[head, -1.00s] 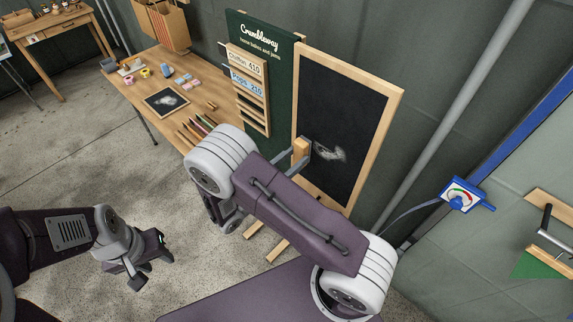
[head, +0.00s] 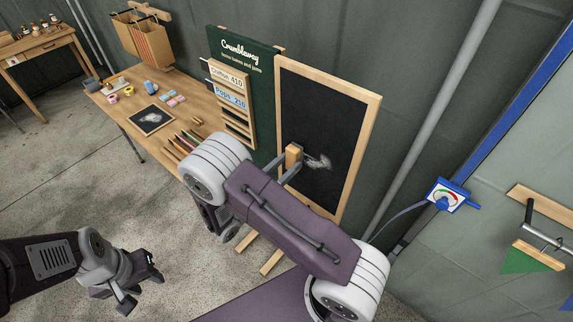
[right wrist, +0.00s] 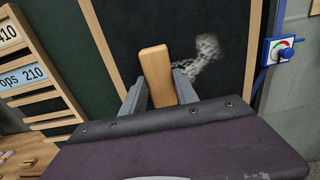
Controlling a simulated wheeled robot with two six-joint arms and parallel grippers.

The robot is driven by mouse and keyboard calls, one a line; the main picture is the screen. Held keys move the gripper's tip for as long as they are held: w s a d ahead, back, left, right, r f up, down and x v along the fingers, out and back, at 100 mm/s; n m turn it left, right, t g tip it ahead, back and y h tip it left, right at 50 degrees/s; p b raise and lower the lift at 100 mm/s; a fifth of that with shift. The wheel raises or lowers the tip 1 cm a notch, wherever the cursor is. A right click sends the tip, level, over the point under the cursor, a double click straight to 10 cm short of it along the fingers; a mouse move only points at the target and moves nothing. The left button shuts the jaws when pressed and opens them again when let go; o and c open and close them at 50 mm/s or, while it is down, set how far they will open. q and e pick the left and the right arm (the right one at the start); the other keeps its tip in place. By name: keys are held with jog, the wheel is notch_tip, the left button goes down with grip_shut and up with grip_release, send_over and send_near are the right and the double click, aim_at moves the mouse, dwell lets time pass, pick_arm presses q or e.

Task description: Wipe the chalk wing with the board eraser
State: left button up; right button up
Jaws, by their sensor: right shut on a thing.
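The chalk wing is a black panel in a wooden frame (head: 331,100), standing to the right of the green sign. A white chalk smudge (head: 318,162) marks its lower middle; it also shows in the right wrist view (right wrist: 207,50). My right gripper (head: 288,166) is shut on the board eraser (head: 293,153), a block with a wooden back. In the right wrist view the eraser (right wrist: 157,75) stands upright between the fingers, left of and below the smudge. Its far face is hidden, so contact with the panel cannot be told. My left gripper (head: 141,283) hangs low over the floor, apparently empty.
A green sign (head: 238,50) with price slats stands left of the panel. A wooden table (head: 185,107) holds a small slate (head: 151,120), pencils and small items. A grey pole (head: 432,120) and a blue dial box (head: 446,196) are to the right.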

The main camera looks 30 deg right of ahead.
jog(key=shift+w+d, duration=0.25)
jog(key=shift+d, duration=0.4)
jog(key=shift+s, duration=0.1)
jog(key=shift+s+d, duration=0.25)
jog(key=shift+s, duration=0.4)
jog(key=shift+s+d, duration=0.2)
jog(key=shift+s, duration=0.45)
jog(key=shift+w+d, duration=0.1)
jog(key=shift+s+d, duration=0.25)
jog(key=shift+s, duration=0.45)
jog(key=shift+s+d, duration=0.2)
jog(key=shift+s, duration=0.5)
jog(key=shift+w+d, duration=0.1)
